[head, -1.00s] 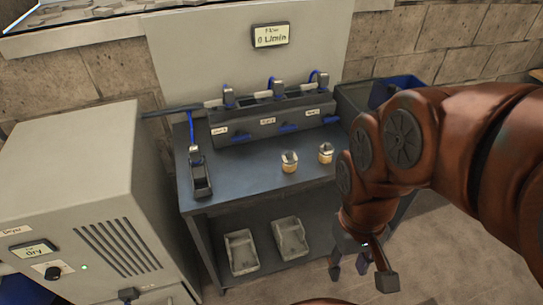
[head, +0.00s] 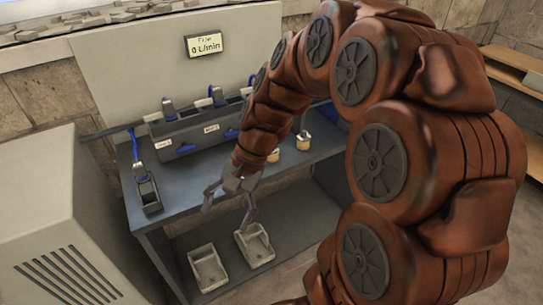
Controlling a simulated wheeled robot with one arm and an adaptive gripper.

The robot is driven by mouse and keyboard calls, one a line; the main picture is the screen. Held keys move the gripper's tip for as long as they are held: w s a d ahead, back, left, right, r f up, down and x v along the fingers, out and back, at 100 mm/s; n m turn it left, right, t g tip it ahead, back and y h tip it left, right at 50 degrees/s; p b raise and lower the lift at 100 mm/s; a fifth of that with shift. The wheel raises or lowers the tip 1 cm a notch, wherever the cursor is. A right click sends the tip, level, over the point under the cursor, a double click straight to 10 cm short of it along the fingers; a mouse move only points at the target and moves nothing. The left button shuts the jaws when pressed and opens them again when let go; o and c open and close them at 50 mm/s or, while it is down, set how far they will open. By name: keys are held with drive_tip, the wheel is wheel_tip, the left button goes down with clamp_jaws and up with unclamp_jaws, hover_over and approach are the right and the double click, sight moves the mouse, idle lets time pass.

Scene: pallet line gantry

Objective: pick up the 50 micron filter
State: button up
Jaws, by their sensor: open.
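Two small filters with yellowish bodies stand on the dark workbench (head: 190,192). The right one (head: 304,141) shows whole. No micron marking is readable on either, so I cannot tell which is the 50 micron filter. My gripper (head: 229,207) is open and empty, with its fingers pointing down. It appears in front of the bench's front edge, to the left of and nearer than the filters.
A dark manifold box (head: 173,140) with labels and blue handles stands at the bench's back. A black device (head: 148,190) on a blue hose lies at the left. Two pale trays (head: 207,269) sit on the lower shelf. A grey cabinet (head: 45,215) stands left.

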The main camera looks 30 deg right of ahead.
drive_tip(key=w+d+f+m+t+y+b, duration=0.1)
drive_tip(key=w+d+f+m+t+y, duration=0.2)
drive_tip(key=w+d+m, duration=0.6)
drive_tip(key=w+d+f+m+t+y+b, duration=0.1)
drive_tip(key=w+d+f+m+t+b, duration=0.1)
drive_tip(key=w+d+m+t, duration=0.65)
drive_tip(key=shift+m+g+h, duration=0.25)
drive_tip(key=shift+m+h, duration=0.3)
drive_tip(key=shift+h, duration=0.35)
drive_tip(key=d+f, duration=0.1)
drive_tip(key=d, duration=0.3)
drive_tip(key=d+f, duration=0.1)
drive_tip(key=d, duration=0.4)
drive_tip(key=d+f, duration=0.1)
drive_tip(key=d, duration=0.4)
drive_tip(key=shift+s+d+f, duration=0.1)
drive_tip(key=shift+s+f, duration=0.05)
drive_tip(key=shift+s, duration=0.05)
drive_tip(key=shift+w, duration=0.15)
drive_tip(key=shift+x, duration=1.15)
drive_tip(key=x, duration=0.2)
drive_tip(key=p+x, duration=0.1)
drive_tip(key=x, duration=0.1)
drive_tip(key=shift+a+r, duration=0.25)
drive_tip(key=shift+a, duration=0.2)
drive_tip(key=shift+w+a+f, duration=0.25)
drive_tip(key=shift+c, duration=0.3)
